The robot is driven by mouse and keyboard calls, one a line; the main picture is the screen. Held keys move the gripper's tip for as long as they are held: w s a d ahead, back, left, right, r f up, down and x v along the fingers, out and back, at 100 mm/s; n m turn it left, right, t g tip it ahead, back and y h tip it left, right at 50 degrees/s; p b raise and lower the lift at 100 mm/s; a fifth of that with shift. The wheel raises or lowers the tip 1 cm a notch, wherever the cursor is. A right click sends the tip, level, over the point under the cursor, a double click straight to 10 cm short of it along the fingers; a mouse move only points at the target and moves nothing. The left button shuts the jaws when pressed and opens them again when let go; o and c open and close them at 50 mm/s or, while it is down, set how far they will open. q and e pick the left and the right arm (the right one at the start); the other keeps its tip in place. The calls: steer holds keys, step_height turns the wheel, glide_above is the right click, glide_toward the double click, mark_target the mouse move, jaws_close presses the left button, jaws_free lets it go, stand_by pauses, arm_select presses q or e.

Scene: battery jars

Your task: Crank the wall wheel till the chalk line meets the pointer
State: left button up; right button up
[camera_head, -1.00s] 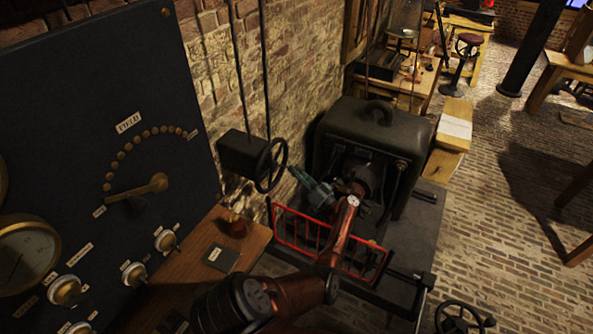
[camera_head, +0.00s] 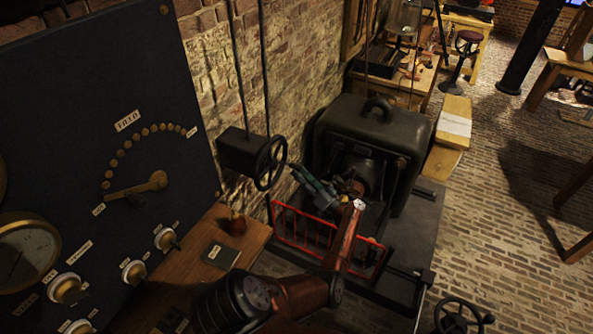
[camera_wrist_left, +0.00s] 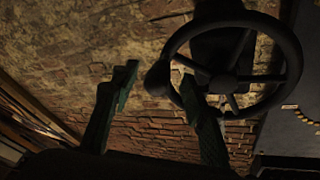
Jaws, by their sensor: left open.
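The black spoked wall wheel (camera_head: 271,163) is mounted on a dark box (camera_head: 240,152) at the brick wall. In the left wrist view the wheel (camera_wrist_left: 235,62) fills the upper right, with a round dark knob (camera_wrist_left: 158,78) at its left rim. My left gripper (camera_head: 293,170) is open just right of the wheel. In the left wrist view its green fingers (camera_wrist_left: 158,82) stand either side of the knob, which appears between their tips; contact cannot be told. A small pale mark (camera_wrist_left: 181,66) shows at the rim; I cannot tell if it is chalk. I cannot make out a pointer. My right gripper is out of view.
A dark panel (camera_head: 60,130) with a dial and knobs stands at the left, above a wooden bench (camera_head: 258,236). A red guard rail (camera_head: 300,228) and a large black machine (camera_head: 360,130) lie close to my left arm. Brick floor (camera_head: 490,230) is open at the right.

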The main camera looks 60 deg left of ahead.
arm_select(q)
steer(key=v, duration=0.8)
steer(key=shift+d, duration=0.4)
steer(key=shift+w+f, duration=0.1)
steer(key=shift+f, duration=0.05)
